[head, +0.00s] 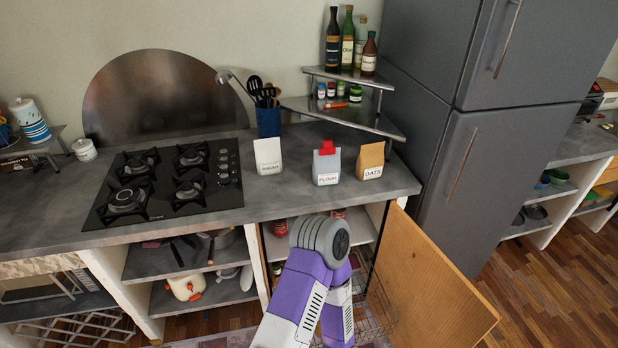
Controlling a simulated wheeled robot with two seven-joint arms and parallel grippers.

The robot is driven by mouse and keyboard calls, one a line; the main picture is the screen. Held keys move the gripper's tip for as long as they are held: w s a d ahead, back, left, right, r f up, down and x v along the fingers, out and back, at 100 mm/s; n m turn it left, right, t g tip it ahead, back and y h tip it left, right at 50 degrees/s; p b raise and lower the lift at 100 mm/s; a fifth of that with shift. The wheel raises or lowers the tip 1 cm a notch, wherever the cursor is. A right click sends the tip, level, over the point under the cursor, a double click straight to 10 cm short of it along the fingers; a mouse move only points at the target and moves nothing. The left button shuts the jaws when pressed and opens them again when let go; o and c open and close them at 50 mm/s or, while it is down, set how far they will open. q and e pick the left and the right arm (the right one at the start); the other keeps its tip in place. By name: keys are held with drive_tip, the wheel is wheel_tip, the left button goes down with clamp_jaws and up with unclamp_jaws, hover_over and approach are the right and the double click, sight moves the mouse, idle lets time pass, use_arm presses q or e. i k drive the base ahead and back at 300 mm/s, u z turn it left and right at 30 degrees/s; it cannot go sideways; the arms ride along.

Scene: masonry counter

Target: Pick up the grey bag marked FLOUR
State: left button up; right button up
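The grey bag marked FLOUR (327,169) stands upright on the grey counter, near its front edge, with a red piece (327,148) at its top. To its left stands a white bag (268,156) whose label is too small to read surely. To its right stands a tan bag marked OATS (370,160). All three are apart from each other. A purple and grey part of one of my arms rises at the bottom middle, below the counter edge in the picture. Neither of my grippers shows, and nothing in view touches the flour bag.
A corner shelf (345,118) with bottles and jars stands behind the bags. A blue utensil pot (269,122) and a black hob (168,182) are to the left. A wooden cabinet door (430,290) hangs open below, before the grey fridge (480,130).

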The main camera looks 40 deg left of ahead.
sight(326, 168)
drive_tip(key=u, duration=1.7)
